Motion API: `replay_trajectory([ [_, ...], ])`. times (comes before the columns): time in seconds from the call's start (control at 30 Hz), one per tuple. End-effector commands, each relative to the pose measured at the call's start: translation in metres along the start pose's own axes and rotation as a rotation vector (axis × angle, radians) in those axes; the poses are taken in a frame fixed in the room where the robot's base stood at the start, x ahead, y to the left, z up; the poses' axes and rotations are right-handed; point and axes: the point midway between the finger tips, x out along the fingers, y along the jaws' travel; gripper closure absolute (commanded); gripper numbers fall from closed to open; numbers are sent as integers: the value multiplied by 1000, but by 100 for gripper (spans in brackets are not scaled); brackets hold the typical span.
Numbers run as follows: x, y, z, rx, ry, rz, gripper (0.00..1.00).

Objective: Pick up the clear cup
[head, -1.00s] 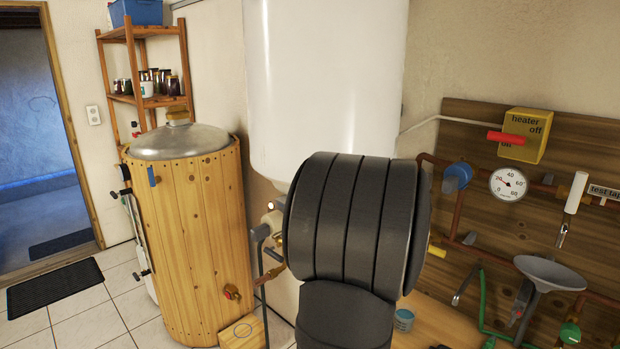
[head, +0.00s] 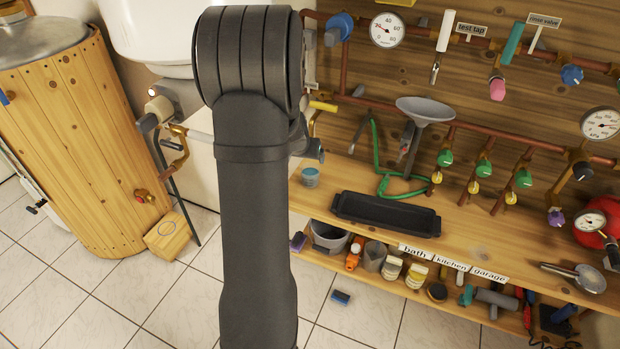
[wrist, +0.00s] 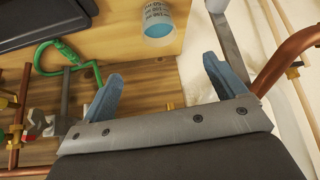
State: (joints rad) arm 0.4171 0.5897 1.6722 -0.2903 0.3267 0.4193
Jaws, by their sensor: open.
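The clear cup (head: 310,177) stands on the left end of the wooden bench, just right of my arm. It holds something blue. In the wrist view the cup (wrist: 158,24) shows dark scale marks and is partly cut off by the top edge. My gripper (wrist: 163,67) is open and empty, its two blue fingers apart. The cup lies beyond the fingertips, between their directions, and nothing touches it. In the head view my own arm hides most of the gripper.
A black tray (head: 386,213) lies right of the cup on the bench. A green hose (head: 379,160), a grey funnel (head: 426,109) and copper pipes with valves stand behind. A shelf below holds jars and a grey bucket (head: 328,236). A white tank and wood-clad boiler (head: 80,140) are left.

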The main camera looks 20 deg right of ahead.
Motion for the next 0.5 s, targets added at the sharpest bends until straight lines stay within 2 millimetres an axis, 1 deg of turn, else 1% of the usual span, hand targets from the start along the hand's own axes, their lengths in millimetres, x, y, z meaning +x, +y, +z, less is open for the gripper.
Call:
replay_trajectory([
  [0.1, 20, 0, 1, 0, -4, 0, 11],
  [0.5, 84, 0, 1, 0, -4, 1, 11],
])
